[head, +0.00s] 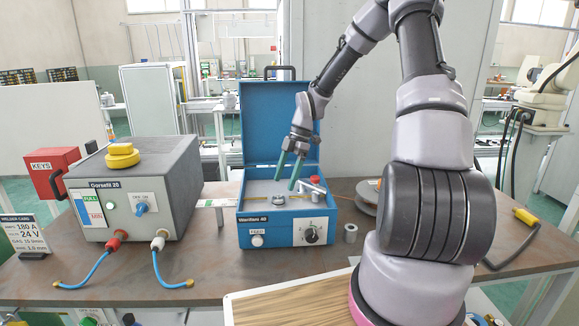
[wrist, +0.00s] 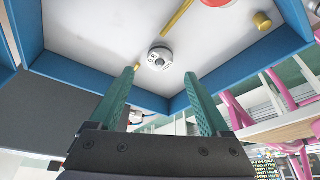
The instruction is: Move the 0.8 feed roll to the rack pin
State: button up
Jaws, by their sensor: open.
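My gripper (head: 290,172) has two green fingers, spread apart and empty, above the open blue feeder box. It also shows in the wrist view (wrist: 158,95). A small round silver roll (wrist: 160,57) with dark marks sits on the pale inner plate, beyond and between the fingertips. In the head view it appears as a small grey disc (head: 252,193) inside the feeder. I take it for the feed roll; its size marking is too small to read. Nothing touches the fingers. I cannot clearly make out the rack pin.
The feeder box (head: 265,226) has its lid (head: 262,110) raised behind the gripper. A red-ended lever (head: 314,180) is at its right. A grey cylinder (head: 350,233) stands on the bench to the right. The grey power source (head: 137,190) is at left.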

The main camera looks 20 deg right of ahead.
aim_at(279, 196)
jog(key=x, duration=0.6)
grip_shut()
jog(key=c, duration=1)
grip_release()
grip_shut()
grip_release()
grip_shut()
